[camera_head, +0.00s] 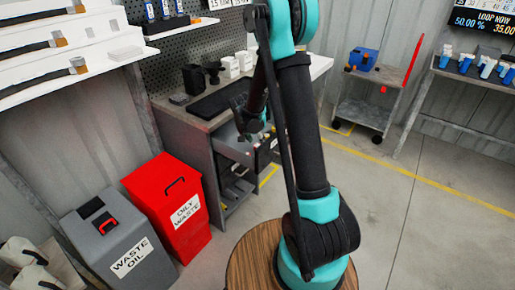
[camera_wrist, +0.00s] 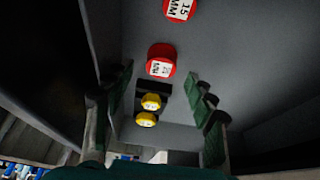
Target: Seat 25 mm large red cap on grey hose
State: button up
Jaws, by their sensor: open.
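A red cap (camera_wrist: 160,60) with a white label lies in a grey drawer in the wrist view. A second red cap (camera_wrist: 180,8) at the top edge reads 15 MM; the nearer cap's number is too blurred to read. My gripper (camera_wrist: 160,88) is open and empty, its green-padded fingers left and right below the nearer red cap. In the head view my gripper (camera_head: 250,128) is at the open workbench drawer (camera_head: 236,152), partly hidden by my arm. Dark hoses with brass-coloured ends (camera_head: 78,65) lie on the left wall shelves; I cannot tell which is the grey hose.
Two yellow caps (camera_wrist: 150,101) sit between my fingers, lower in the wrist view. The drawer walls are close on both sides. A red oily waste bin (camera_head: 178,195) and a grey waste oil bin (camera_head: 115,235) stand left of the bench.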

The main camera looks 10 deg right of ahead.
jog(key=shift+x, duration=1.05)
jog(key=shift+c, duration=0.6)
jog(key=c, duration=0.7)
jog(key=shift+r, duration=0.15)
